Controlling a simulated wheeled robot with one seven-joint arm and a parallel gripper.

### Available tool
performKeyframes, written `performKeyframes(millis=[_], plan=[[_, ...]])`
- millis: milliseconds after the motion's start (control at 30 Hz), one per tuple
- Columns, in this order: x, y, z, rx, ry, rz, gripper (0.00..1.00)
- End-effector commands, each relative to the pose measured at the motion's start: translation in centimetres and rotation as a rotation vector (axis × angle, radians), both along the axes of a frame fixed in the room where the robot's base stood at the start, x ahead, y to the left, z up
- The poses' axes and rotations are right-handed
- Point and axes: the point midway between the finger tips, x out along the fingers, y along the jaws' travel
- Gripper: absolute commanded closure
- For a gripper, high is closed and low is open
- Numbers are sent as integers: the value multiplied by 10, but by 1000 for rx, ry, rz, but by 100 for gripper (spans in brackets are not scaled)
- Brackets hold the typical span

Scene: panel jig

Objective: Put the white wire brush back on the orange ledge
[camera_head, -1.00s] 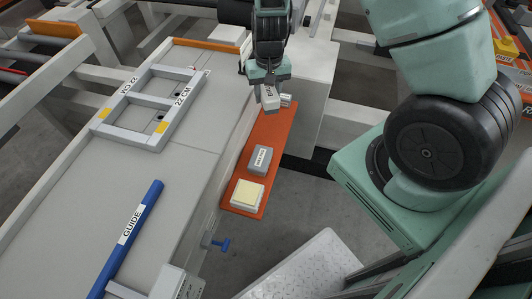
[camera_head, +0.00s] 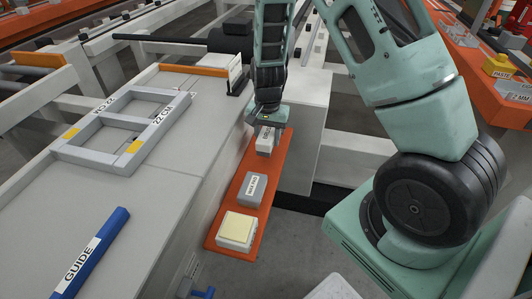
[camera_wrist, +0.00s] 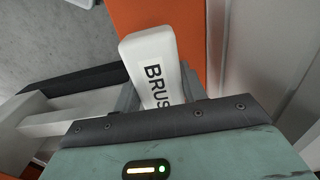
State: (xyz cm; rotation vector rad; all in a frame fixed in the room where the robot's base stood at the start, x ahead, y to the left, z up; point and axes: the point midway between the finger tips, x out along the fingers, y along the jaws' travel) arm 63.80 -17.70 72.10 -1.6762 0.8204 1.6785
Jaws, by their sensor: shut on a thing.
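The white brush (camera_head: 265,143), lettered "BRUS…" in the wrist view (camera_wrist: 150,62), is held in my gripper (camera_head: 267,129). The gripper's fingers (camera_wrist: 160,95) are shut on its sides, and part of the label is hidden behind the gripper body. The orange ledge (camera_head: 233,205) runs along the right side of the grey bench. The brush is over the ledge's far end; I cannot tell whether its underside touches. The ledge also shows behind the brush in the wrist view (camera_wrist: 195,18).
A grey labelled block (camera_head: 252,188) and a cream-topped white block (camera_head: 236,231) sit on the ledge's nearer part. A grey frame (camera_head: 130,130) and a blue guide bar (camera_head: 92,252) lie on the bench (camera_head: 150,200). A pale box structure (camera_head: 308,125) stands right of the ledge's far end.

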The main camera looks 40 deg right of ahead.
Motion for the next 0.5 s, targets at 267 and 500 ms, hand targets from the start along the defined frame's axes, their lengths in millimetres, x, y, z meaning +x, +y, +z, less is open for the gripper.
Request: performKeyframes(millis=[267,500], plan=[[-1,0,-28,0,1,1,80],[0,0,-43,-1,-2,1,80]])
